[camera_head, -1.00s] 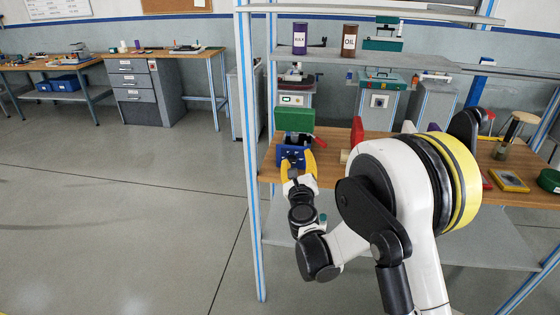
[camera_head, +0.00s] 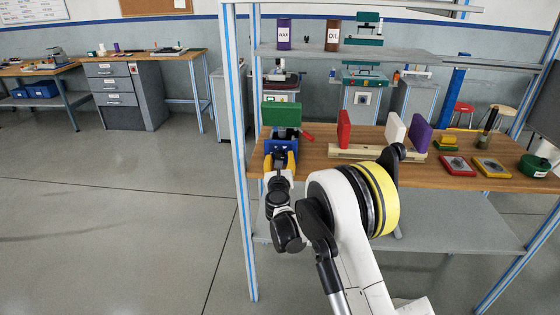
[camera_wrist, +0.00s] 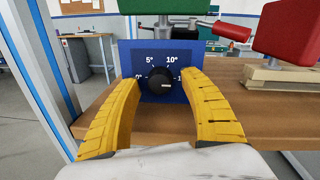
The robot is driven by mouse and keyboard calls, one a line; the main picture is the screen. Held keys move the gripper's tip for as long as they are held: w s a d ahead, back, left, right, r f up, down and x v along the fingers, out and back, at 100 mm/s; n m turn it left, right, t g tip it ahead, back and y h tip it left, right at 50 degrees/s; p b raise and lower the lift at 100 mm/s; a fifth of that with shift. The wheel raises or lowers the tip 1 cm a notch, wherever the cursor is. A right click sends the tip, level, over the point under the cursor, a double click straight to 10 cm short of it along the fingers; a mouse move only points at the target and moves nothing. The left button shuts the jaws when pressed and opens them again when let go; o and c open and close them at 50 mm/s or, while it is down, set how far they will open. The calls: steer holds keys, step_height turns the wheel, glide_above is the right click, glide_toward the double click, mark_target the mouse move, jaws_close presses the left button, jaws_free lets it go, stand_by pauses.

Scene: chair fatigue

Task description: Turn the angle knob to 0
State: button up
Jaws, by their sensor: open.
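The angle knob (camera_wrist: 160,76) is a black round dial on a blue panel (camera_wrist: 143,56) in the wrist view. White marks around it read 0° at left, 5° and 10° above, and a partly hidden one at right. A small light pointer mark shows at the knob's right side. My gripper (camera_wrist: 161,82) is open, its yellow fingers on either side of the knob; I cannot tell whether they touch it. In the head view my gripper (camera_head: 280,160) is in front of the blue panel (camera_head: 285,145), and the knob is hidden there.
A green block (camera_head: 281,115) sits above the panel, with a red handle (camera_head: 308,136) at its right. A red upright pad (camera_head: 344,130) stands further right on the wooden table (camera_head: 385,165). A shelf post (camera_head: 240,200) rises close to the left of my arm.

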steer(key=shift+w, duration=0.2)
steer(key=shift+c, duration=0.6)
jaws_close()
